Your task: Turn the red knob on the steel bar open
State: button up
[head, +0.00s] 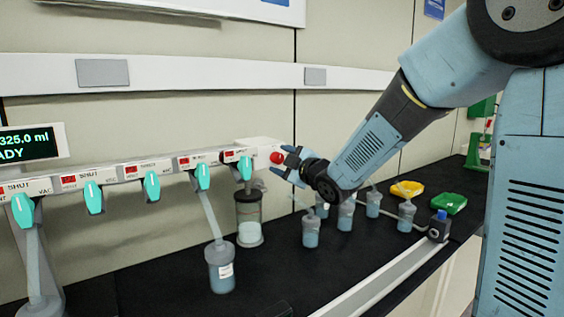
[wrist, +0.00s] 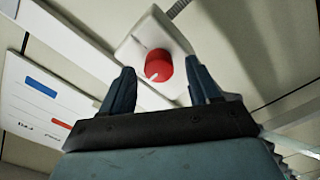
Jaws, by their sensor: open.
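The red knob (head: 277,157) sits on the right end of the steel bar (head: 130,170). In the wrist view the round red knob (wrist: 158,65), with a white pointer mark on its face, shows on its pale end block (wrist: 140,38). My gripper (head: 287,160) is just right of the knob in the head view. Its two fingers (wrist: 162,85) are open, and the knob appears in the gap between them, near the fingertips. Whether either finger touches the knob I cannot tell.
Several teal valve handles (head: 152,186) hang along the bar, labelled SHUT and VAC. A flask (head: 220,268) and a jar (head: 249,222) hang or stand below. Several small bottles (head: 311,230), a yellow tray (head: 407,188) and a green tray (head: 450,203) are on the black bench.

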jog(key=shift+w, duration=0.15)
jog(key=c, duration=1)
